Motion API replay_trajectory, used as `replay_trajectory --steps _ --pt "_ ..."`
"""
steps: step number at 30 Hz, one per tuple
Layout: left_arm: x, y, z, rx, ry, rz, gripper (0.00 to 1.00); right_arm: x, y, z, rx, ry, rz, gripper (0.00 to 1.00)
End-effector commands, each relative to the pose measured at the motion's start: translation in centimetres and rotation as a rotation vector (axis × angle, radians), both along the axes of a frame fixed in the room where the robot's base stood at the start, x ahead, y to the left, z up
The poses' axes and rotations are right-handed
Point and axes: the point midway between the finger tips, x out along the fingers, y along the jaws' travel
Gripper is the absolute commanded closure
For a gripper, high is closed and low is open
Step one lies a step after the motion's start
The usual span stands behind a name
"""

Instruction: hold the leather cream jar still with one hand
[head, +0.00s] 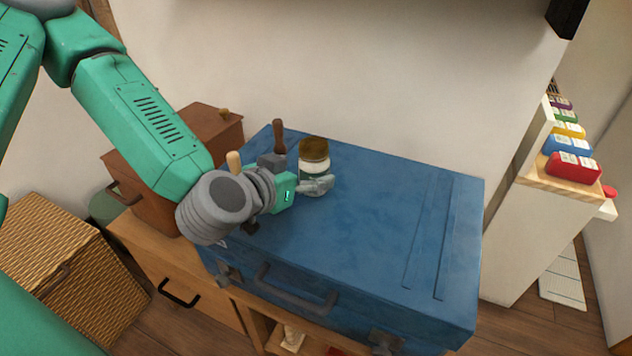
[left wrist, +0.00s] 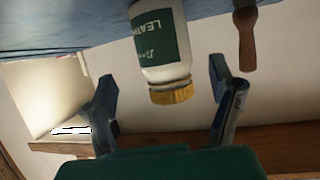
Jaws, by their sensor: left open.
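The leather cream jar (head: 315,162) stands upright on the blue trunk, with a brown-gold lid and a pale body. In the left wrist view the picture is upside down, and the jar (left wrist: 158,45) shows a green label reading "LEATH…". My left gripper (head: 322,185) is at the near side of the jar and hides its lower part. In the left wrist view its two fingers (left wrist: 163,75) are spread wide, one on each side of the jar, with gaps between them and it. My right gripper is not in view.
The blue trunk (head: 385,215) has a broad clear top to the right of the jar. A dark-handled tool (head: 278,138) stands just left of the jar. A pale wooden handle (head: 233,161) shows behind my wrist. A brown box (head: 218,128) and a wicker basket (head: 65,265) are at left.

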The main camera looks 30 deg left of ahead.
Motion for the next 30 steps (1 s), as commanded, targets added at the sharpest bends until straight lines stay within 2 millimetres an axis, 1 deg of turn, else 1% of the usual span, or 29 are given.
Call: replay_trajectory --steps 1,5,11,15,18,23,24,26,27,29,30 --pt "0.1 0.1 -0.2 -0.002 -0.001 0.0 0.23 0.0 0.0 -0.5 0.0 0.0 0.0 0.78" --pt "0.4 0.2 -0.3 -0.005 -0.001 0.0 0.23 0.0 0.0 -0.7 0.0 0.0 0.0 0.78" --pt "2.9 0.3 -2.0 -0.006 0.0 0.003 0.23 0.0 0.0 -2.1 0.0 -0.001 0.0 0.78" --pt "4.4 0.0 -2.4 -0.003 -0.001 0.0 0.23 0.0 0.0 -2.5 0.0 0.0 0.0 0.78" --pt "4.8 -0.2 -2.4 -0.003 -0.001 -0.001 0.23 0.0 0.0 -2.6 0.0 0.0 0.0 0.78" --pt "4.8 -0.2 -2.3 -0.002 -0.001 -0.001 0.23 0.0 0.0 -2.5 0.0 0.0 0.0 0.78" --pt "4.8 -0.2 -2.3 -0.003 -0.001 -0.001 0.27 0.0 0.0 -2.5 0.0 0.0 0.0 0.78" --pt "4.8 -0.1 -2.4 -0.004 -0.001 -0.002 0.48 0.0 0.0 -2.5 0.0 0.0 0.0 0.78" --pt "4.8 0.0 -2.4 -0.004 -0.001 -0.002 0.62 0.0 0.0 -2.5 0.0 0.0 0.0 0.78" --pt "4.8 0.0 -2.4 -0.005 0.0 -0.001 0.83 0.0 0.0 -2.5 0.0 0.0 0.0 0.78" --pt "4.8 0.0 -2.4 -0.005 0.0 -0.001 0.9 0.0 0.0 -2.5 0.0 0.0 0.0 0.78"
